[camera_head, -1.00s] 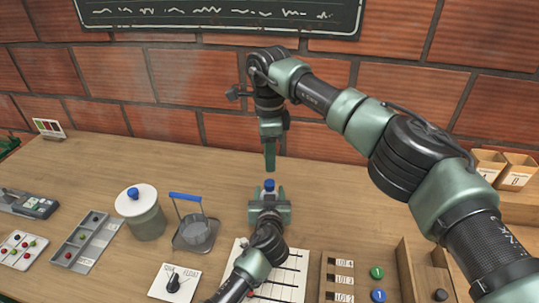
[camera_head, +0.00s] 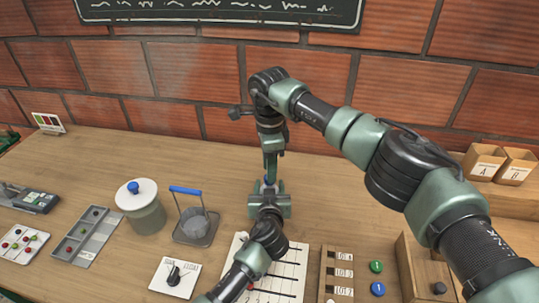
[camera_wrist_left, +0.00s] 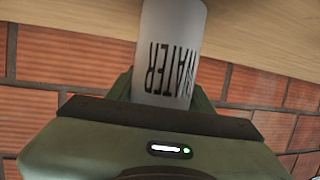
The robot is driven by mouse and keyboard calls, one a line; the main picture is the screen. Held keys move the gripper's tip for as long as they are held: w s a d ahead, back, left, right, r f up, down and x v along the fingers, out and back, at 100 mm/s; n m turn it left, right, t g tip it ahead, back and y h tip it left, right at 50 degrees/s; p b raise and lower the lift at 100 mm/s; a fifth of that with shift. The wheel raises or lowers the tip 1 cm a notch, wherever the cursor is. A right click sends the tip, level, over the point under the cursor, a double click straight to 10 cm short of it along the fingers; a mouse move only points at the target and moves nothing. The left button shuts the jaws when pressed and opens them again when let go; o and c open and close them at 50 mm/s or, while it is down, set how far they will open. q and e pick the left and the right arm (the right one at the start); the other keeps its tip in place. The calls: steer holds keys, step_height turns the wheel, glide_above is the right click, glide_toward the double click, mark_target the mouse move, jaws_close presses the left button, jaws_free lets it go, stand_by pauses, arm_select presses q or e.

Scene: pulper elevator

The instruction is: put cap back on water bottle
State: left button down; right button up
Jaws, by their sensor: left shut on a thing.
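The water bottle (camera_wrist_left: 172,45) is a pale cylinder with dark WATER lettering, upside down in the left wrist view. My left gripper (camera_head: 269,203) is shut around it above the back of the bench, and hides most of it in the head view. A small blue cap (camera_head: 269,181) shows at the bottle's top, just under the right fingers. My right gripper (camera_head: 271,167) points straight down over the bottle. Its fingers are seen edge-on, so I cannot tell whether they are open or touch the cap.
A lidded jar (camera_head: 142,208) and a blue-handled holder (camera_head: 196,225) stand left of my left gripper. A dial plate (camera_head: 174,277) and a lined white sheet (camera_head: 285,279) lie in front. Boxes A (camera_head: 483,163) and B (camera_head: 517,167) stand at right.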

steer(key=shift+f, duration=1.05)
jaws_close()
steer(key=m, duration=1)
steer(key=shift+m, duration=0.3)
steer(key=m, duration=0.4)
steer(key=shift+o, duration=1.5)
jaws_free()
